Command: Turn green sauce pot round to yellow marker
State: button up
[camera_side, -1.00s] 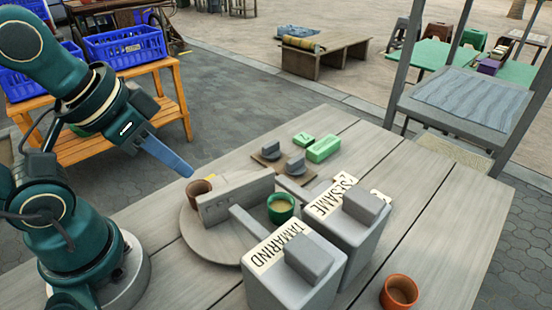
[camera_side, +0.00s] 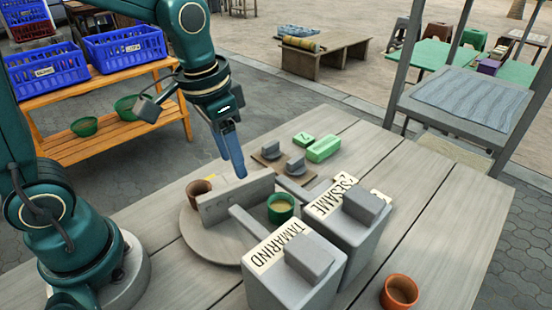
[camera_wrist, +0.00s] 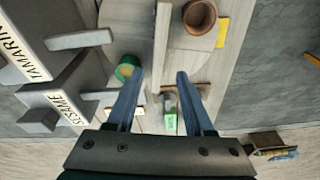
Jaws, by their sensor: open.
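The green sauce pot (camera_side: 281,208), with pale sauce inside, stands on the round grey turntable (camera_side: 192,238), right of an upright grey divider (camera_side: 225,203). It shows in the wrist view (camera_wrist: 127,67) near the left fingertip. A small yellow marker (camera_wrist: 222,32) lies beyond a brown pot (camera_wrist: 199,17) in the wrist view. In the side view the brown pot (camera_side: 199,192) is left of the divider, and the marker is mostly hidden. My gripper (camera_side: 241,176) is open and empty, pointing down above the divider's far end. Its fingertips (camera_wrist: 160,72) are on either side of the divider's line in the wrist view.
Grey boxes labelled TAMARIND (camera_side: 295,272) and SESAME (camera_side: 345,225) stand close right of the turntable, with grey bars reaching towards it. Grey knobs (camera_side: 271,149) and a green block (camera_side: 324,148) lie behind. An orange pot (camera_side: 399,293) stands front right.

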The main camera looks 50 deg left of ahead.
aim_at(239, 197)
jog(key=shift+g, duration=0.8)
jog(key=f, duration=0.4)
jog(key=shift+w+d+f, duration=0.1)
jog(key=shift+w, duration=0.3)
jog(key=shift+s+f, duration=0.2)
jog(key=shift+f, duration=2.8)
grip_shut()
jog(key=shift+r, duration=0.1)
